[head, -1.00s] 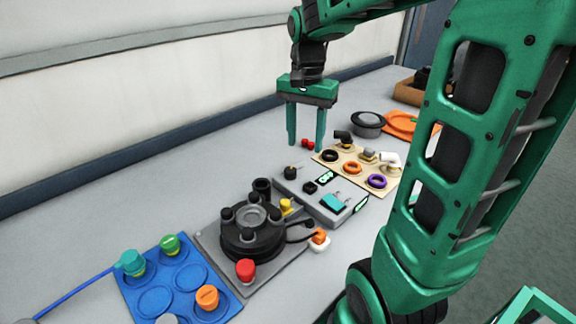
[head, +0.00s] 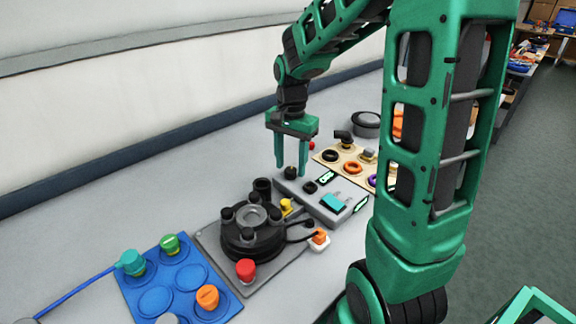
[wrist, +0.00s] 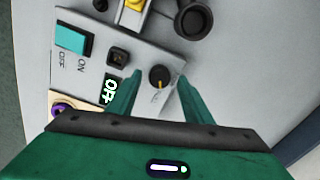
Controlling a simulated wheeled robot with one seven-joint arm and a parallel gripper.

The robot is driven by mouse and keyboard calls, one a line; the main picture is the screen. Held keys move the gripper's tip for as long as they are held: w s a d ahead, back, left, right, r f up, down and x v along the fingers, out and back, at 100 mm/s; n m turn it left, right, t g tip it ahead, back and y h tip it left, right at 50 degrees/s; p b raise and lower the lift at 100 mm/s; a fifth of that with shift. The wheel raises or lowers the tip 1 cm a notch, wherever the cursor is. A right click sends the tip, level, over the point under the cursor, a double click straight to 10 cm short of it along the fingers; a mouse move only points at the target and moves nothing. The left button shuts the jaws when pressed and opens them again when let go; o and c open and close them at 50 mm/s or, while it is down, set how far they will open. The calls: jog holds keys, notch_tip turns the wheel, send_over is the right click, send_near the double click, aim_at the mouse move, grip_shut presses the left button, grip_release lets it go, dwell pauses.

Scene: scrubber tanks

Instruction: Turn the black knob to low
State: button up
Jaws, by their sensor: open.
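The black knob (wrist: 159,78) sits on the grey control panel (wrist: 150,33), with a pale pointer line and a small printed label that I cannot read. In the head view the knob (head: 291,172) is at the panel's back left end. My gripper (head: 292,172) is open and points down over that end. In the wrist view the two green fingers (wrist: 155,87) lie on either side of the knob, with gaps between. I cannot tell whether the fingertips reach down to the knob's height.
A black round fixture (head: 245,238) with several knobs stands left of the panel. A blue board (head: 180,285) with coloured caps lies further left. A beige board (head: 340,164) with rings is to the right. The table behind is clear up to the wall.

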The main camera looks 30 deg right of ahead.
jog(key=shift+f, duration=0.45)
